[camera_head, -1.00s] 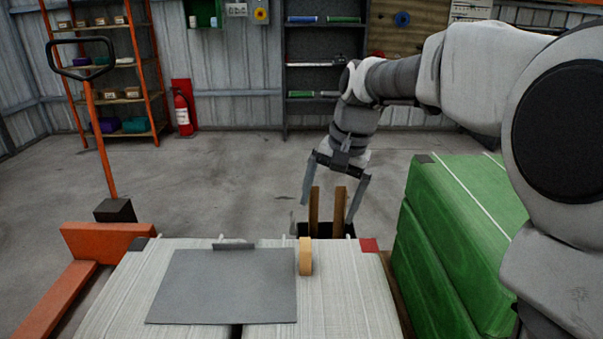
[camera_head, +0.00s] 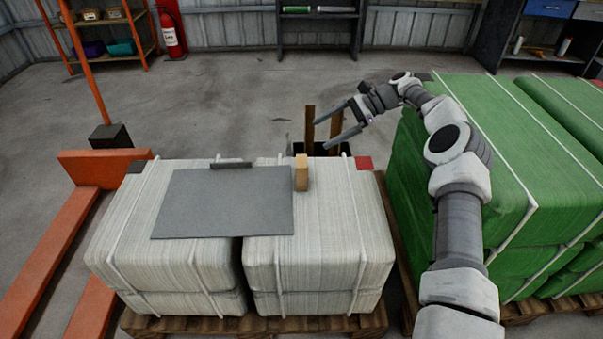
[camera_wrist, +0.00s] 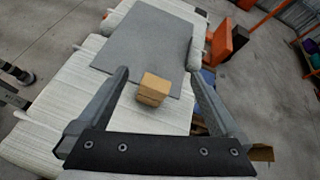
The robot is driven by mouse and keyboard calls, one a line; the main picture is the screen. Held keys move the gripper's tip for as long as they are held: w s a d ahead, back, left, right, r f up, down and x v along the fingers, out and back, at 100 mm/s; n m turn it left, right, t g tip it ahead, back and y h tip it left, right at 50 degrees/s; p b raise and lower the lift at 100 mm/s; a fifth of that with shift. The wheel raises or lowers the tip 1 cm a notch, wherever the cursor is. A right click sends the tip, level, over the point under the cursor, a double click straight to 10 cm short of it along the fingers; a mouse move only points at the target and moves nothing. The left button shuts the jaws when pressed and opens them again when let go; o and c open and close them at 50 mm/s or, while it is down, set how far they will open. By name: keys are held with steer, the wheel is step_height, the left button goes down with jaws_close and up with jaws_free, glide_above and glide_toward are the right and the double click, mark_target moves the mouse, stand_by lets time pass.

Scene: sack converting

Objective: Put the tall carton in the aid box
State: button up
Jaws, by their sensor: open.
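The tall carton (camera_head: 301,172) is a small tan block standing upright near the far edge of the white bales, beside a grey sheet. In the wrist view the carton (camera_wrist: 153,90) appears between the fingers but farther off. My gripper (camera_head: 325,131) is open and empty, tilted with its fingers pointing left, beyond and right of the carton. Its two fingers also show in the wrist view (camera_wrist: 158,75). A dark open-topped box (camera_head: 320,150) with two upright brown boards stands behind the bales, mostly hidden; I cannot tell if it is the aid box.
The grey sheet (camera_head: 225,202) lies across the white bales (camera_head: 320,240). A red patch (camera_head: 363,163) is at their far right corner. Green bales (camera_head: 480,150) stack higher on the right, under my arm. An orange pallet truck (camera_head: 95,166) is at the left.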

mark_target(302, 173)
steer(key=d+f+m+t+y, duration=0.2)
steer(key=d+f+m+y, duration=0.15)
steer(key=d+f, duration=0.35)
steer(key=shift+m+h, duration=0.35)
steer(key=x, duration=1.3)
steer(key=shift+w+d+f+b, duration=0.2)
steer(key=shift+f+b, duration=0.1)
steer(key=shift+f, duration=0.1)
steer(key=x, duration=0.1)
steer(key=b+x, duration=0.1)
steer(key=x, duration=0.3)
steer(key=shift+s+d+f+b, duration=0.15)
steer(key=shift+s+f+b, duration=0.15)
steer(key=shift+b, duration=0.1)
steer(key=shift+a, duration=0.3)
steer(key=shift+c, duration=0.3)
